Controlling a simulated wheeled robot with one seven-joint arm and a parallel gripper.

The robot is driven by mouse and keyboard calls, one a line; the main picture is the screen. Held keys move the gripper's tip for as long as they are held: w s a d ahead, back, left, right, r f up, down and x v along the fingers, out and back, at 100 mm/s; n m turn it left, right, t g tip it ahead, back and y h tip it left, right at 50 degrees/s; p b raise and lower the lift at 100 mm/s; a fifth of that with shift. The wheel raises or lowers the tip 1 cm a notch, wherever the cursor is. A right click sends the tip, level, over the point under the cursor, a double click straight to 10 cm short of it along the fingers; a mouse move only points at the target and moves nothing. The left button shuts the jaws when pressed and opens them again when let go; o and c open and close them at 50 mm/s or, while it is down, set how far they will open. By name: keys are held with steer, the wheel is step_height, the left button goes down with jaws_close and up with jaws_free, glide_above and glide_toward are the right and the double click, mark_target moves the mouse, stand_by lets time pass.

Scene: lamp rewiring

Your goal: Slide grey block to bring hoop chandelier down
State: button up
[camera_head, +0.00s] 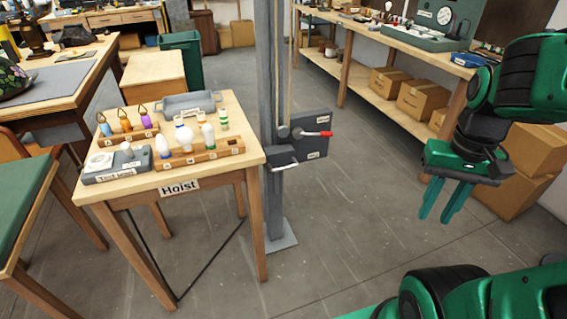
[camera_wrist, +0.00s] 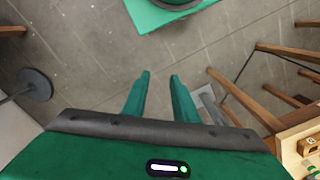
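A grey post (camera_head: 268,120) stands beside the hoist table. A dark grey block-like plate (camera_head: 312,150) is on its right side, with a red-tipped lever (camera_head: 318,133). A smaller grey handle or block (camera_head: 283,165) sits lower on the post; I cannot tell for sure which piece is the grey block. The hoop chandelier does not show in either view. My gripper (camera_head: 437,214) hangs in the air well to the right of the post, pointing down. Its fingers are apart with nothing between them, as the wrist view also shows (camera_wrist: 160,78).
The hoist table (camera_head: 222,170) holds bulbs in wooden racks, a grey tray (camera_head: 190,104) and a tester (camera_head: 118,162). A long bench (camera_head: 385,45) with cardboard boxes (camera_head: 418,98) on its shelf stands behind. The floor between post and gripper is clear.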

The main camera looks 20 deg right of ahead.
mark_target(284, 168)
stand_by(0.4)
steer(key=shift+o, duration=0.5)
steer(key=shift+s+d+r, duration=0.15)
steer(key=shift+s, duration=0.1)
steer(key=w+d+f+n+t+h, duration=0.2)
steer(key=w+f+n, duration=0.1)
steer(key=w, duration=0.6)
steer(key=w+d+f+n+t+h, duration=0.15)
steer(key=w+f+n, duration=0.25)
steer(key=w, duration=0.5)
steer(key=w+d+f+n+t+h, duration=0.1)
steer(key=w+d+f+n+t, duration=0.15)
steer(key=w, duration=0.65)
steer(key=w+a+f+n+t+y, duration=0.1)
steer(key=w+a+f+n+t, duration=0.2)
steer(key=w+a+f+n, duration=0.3)
steer(key=w+a+f+n+t+y, duration=0.15)
steer(key=w+a+f+n, duration=0.3)
steer(key=w, duration=0.45)
steer(key=a+f+n+t+y, duration=0.3)
steer(key=a+f+n+t, duration=0.3)
steer(key=a, duration=0.7)
steer(key=shift+g, duration=0.35)
steer(key=shift+f+x, duration=0.25)
steer(key=shift+x, duration=2.65)
steer(key=shift+f+x, duration=0.2)
steer(key=shift+x, duration=2.7)
